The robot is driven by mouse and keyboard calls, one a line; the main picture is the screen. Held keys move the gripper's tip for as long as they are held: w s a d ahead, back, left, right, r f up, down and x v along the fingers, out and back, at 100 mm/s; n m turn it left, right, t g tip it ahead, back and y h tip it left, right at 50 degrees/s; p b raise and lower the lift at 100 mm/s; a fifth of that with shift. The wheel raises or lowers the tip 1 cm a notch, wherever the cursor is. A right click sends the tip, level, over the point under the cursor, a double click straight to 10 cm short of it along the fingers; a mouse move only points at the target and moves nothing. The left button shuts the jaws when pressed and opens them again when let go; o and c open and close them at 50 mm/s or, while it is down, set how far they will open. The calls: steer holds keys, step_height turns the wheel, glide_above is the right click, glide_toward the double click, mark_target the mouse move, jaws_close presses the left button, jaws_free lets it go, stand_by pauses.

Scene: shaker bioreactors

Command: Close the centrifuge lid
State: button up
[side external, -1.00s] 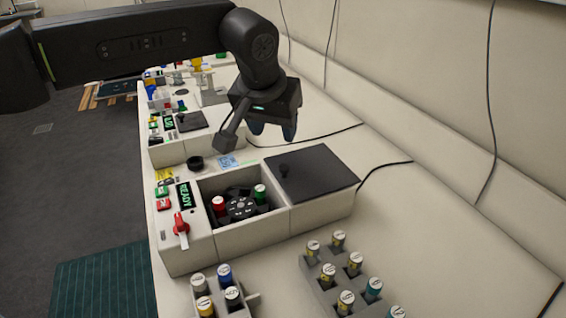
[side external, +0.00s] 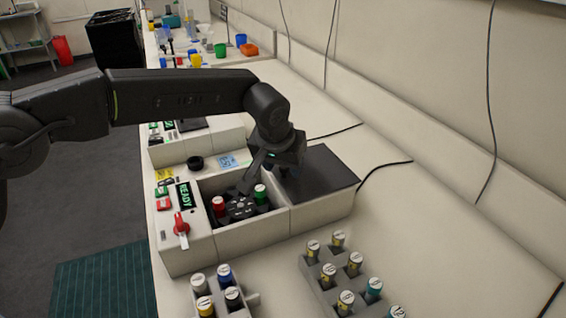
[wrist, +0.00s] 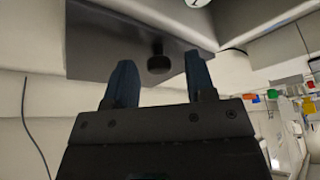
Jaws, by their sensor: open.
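The centrifuge (side external: 246,238) is a pale box on the bench with its chamber uncovered. Its dark flat lid (side external: 325,180) lies slid to the right of the chamber. In the chamber a black rotor (side external: 240,206) holds a red-capped tube (side external: 218,203) and a green-capped tube (side external: 260,192). My gripper (side external: 286,172) is over the lid's left part, hiding the knob in the side view. In the wrist view the round black knob (wrist: 158,63) stands on the lid (wrist: 100,48), between and beyond the open fingers of my gripper (wrist: 162,80). I cannot tell whether they touch it.
The front panel has a READY display (side external: 185,195) and a red lever (side external: 181,226). Racks of capped tubes (side external: 322,285) stand in front. Another similar machine (side external: 205,140) is behind. The bench right of the lid is clear except for a black cable (side external: 385,168).

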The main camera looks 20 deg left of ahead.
steer(key=shift+c, duration=0.2)
jaws_close()
stand_by(0.3)
steer(key=s+a, duration=1.2)
stand_by(0.3)
steer(key=shift+o, duration=0.2)
jaws_free()
steer(key=shift+r, duration=0.1)
